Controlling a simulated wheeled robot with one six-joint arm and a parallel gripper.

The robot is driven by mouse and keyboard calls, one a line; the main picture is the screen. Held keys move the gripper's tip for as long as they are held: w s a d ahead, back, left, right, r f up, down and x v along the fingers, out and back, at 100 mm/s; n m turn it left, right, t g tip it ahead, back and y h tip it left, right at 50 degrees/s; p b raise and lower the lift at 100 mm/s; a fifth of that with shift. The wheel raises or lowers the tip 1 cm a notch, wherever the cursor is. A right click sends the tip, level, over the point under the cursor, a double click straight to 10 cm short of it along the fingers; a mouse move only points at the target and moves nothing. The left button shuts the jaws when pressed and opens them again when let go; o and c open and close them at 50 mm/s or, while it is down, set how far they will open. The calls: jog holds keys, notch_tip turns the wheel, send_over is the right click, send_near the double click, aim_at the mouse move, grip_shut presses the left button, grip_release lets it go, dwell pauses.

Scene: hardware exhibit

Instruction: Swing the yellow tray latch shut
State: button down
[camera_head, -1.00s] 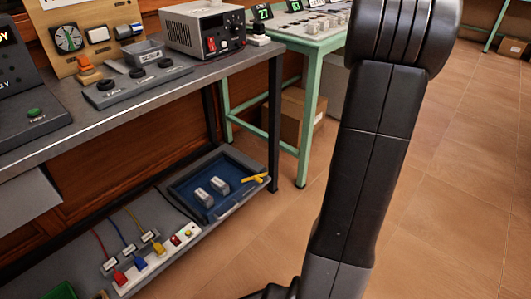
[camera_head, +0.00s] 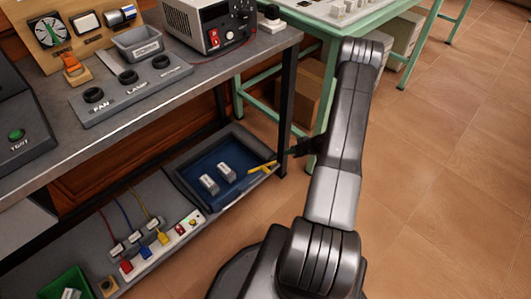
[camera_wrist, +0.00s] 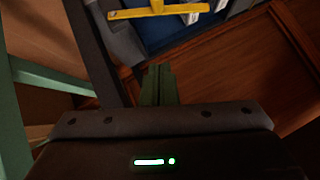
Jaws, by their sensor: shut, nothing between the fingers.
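The yellow latch (camera_head: 262,167) sits on the right end of the blue tray (camera_head: 232,142) on the bench's lower shelf. It looks like a thin bar with a short crosspiece, and in the wrist view the latch (camera_wrist: 158,11) lies across the top edge. My gripper (camera_head: 290,152) is just right of the latch, by the bench leg. In the wrist view my gripper's fingers (camera_wrist: 158,70) are together and empty, pointing toward the latch with a gap between. Whether the latch is open or closed is hard to tell.
Two small grey blocks (camera_head: 217,178) lie in the tray. The dark bench leg (camera_head: 287,110) stands close to my gripper. A power strip (camera_head: 165,240) with coloured plugs is left of the tray. A green table (camera_head: 325,60) stands behind; the floor at right is clear.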

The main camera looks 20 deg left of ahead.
jog(key=a+f+g, duration=0.1)
jog(key=a, duration=0.1)
jog(key=b, duration=0.3)
send_over(265, 168)
jog(key=w, duration=0.2)
notch_tip(265, 168, down, 7)
jog(key=shift+s+d+f+b, duration=0.2)
jog(key=shift+s+f+b, duration=0.15)
jog(key=shift+s+f, duration=0.45)
jog(key=shift+s+a+f, duration=0.1)
jog(key=shift+f, duration=0.4)
